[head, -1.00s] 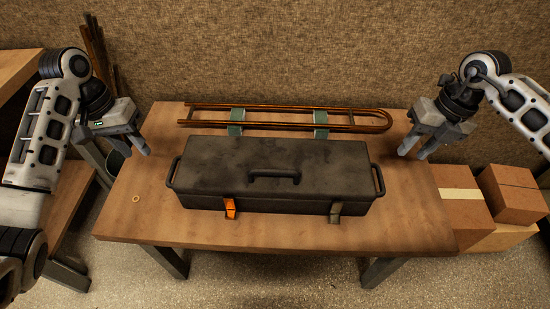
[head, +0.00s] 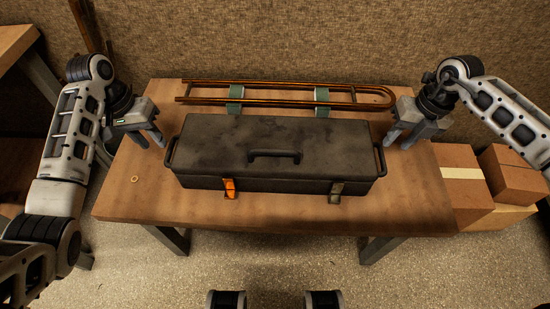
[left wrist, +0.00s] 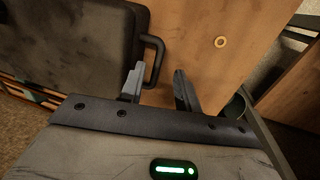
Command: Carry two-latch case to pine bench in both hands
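The two-latch case (head: 275,150) is dark and lies shut on the wooden table. It has an orange latch (head: 229,188), a dull grey-brown latch (head: 336,192), a lid handle and a side handle at each end. My left gripper (head: 152,141) is open near the left side handle (head: 170,152). In the left wrist view the fingers (left wrist: 157,88) are spread and empty, with the handle (left wrist: 153,58) just beyond the left finger. My right gripper (head: 400,140) is near the right side handle (head: 381,159), its fingers apart and nothing visible between them.
A copper-coloured U-shaped tube (head: 290,92) rests on green supports behind the case. A small brass ring (head: 134,179) lies on the wooden table (head: 300,216) at left. Cardboard boxes (head: 462,186) stand at right. Another wooden surface (head: 14,45) is at far left.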

